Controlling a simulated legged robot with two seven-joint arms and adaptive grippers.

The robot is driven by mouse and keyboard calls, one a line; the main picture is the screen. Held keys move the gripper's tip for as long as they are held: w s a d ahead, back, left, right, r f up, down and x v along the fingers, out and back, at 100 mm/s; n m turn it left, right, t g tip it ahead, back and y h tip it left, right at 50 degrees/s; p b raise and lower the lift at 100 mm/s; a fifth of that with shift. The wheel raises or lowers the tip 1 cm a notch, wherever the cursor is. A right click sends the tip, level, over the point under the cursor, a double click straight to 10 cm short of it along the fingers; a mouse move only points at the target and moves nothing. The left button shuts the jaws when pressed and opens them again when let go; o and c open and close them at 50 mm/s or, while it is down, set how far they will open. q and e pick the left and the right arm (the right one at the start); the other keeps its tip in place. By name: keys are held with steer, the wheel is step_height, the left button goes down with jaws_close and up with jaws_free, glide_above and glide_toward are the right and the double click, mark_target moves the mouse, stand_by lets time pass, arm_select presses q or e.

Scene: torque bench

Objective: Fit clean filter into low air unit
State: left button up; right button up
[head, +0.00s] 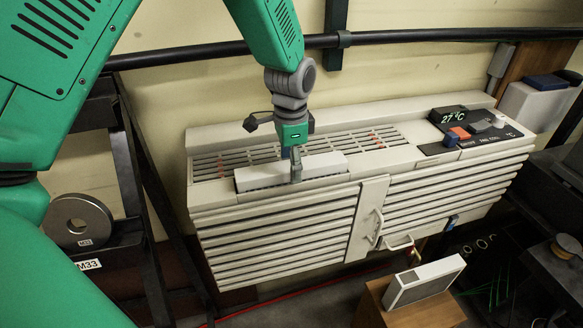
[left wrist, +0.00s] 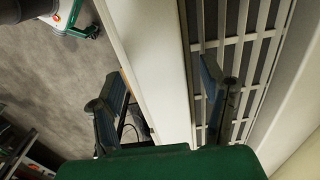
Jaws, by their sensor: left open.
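The low air unit (head: 275,235) is a long slatted cream cabinet against the wall. Its top has a grille (head: 350,138) and a control panel reading 27 °C. A pale filter-like block (head: 325,164) with a dark ribbed front edge is at the unit's top left; I cannot tell how deep it sits. My left gripper (head: 295,168) points down at its middle. In the left wrist view my open fingers (left wrist: 160,90) lie either side of a white strip (left wrist: 150,50). A second framed filter (head: 425,283) leans on a wooden box. I cannot tell which filter is clean. My right gripper is not in view.
The wooden box (head: 435,313) stands in front of the unit. A handled panel (head: 367,222) is on the unit's front. A dark pipe (head: 400,37) runs along the wall behind. A metal ring labelled M33 (head: 65,212) is at the left, and dark equipment (head: 555,250) crowds the right.

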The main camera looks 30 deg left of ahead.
arm_select(q)
step_height(320, 180, up, 10)
steer(key=shift+r, duration=0.15)
steer(key=shift+d, duration=0.1)
stand_by(0.4)
steer(key=shift+s, duration=0.1)
